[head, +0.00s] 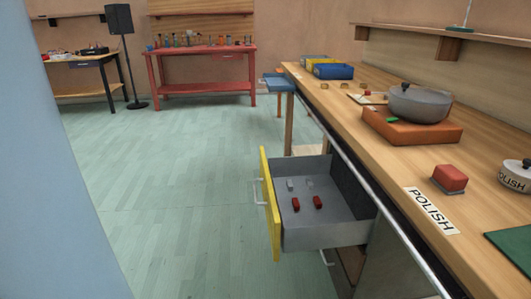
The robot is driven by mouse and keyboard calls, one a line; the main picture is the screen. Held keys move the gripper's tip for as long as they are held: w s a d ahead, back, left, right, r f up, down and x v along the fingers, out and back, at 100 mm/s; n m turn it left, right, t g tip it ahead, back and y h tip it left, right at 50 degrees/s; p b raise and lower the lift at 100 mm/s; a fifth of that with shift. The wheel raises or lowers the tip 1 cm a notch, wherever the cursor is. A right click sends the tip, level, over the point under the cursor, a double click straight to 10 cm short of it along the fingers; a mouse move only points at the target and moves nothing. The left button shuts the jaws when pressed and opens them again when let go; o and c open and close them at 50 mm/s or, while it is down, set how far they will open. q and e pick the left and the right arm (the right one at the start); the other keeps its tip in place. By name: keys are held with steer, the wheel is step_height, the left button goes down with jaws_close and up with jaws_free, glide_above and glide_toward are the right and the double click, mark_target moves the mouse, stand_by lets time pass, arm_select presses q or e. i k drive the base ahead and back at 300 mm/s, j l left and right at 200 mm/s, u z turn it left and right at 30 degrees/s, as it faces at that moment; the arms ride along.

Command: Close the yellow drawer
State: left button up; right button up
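The yellow drawer (270,205) is pulled out from under the wooden workbench, its yellow front facing left into the room. A pale handle (257,191) is on that front. Inside its grey tray (330,235) lie two red blocks (307,203) and two small grey pieces (300,184). Neither of my grippers shows in the head view.
The workbench (462,226) runs along the right, with a metal pot (420,103) on an orange block, a red block (450,178) and a POLISH label (432,210). A blue drawer (278,84) protrudes farther back. A pale blue surface (50,150) fills the left edge. Green floor (180,190) is clear.

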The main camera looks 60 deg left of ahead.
mark_target(334, 225)
steer(key=j+u, duration=0.1)
steer(key=u, duration=0.3)
steer(key=j+u, duration=0.1)
steer(key=u, duration=0.35)
steer(key=j+u, duration=0.1)
steer(key=u, duration=0.75)
steer(key=i+j, duration=0.05)
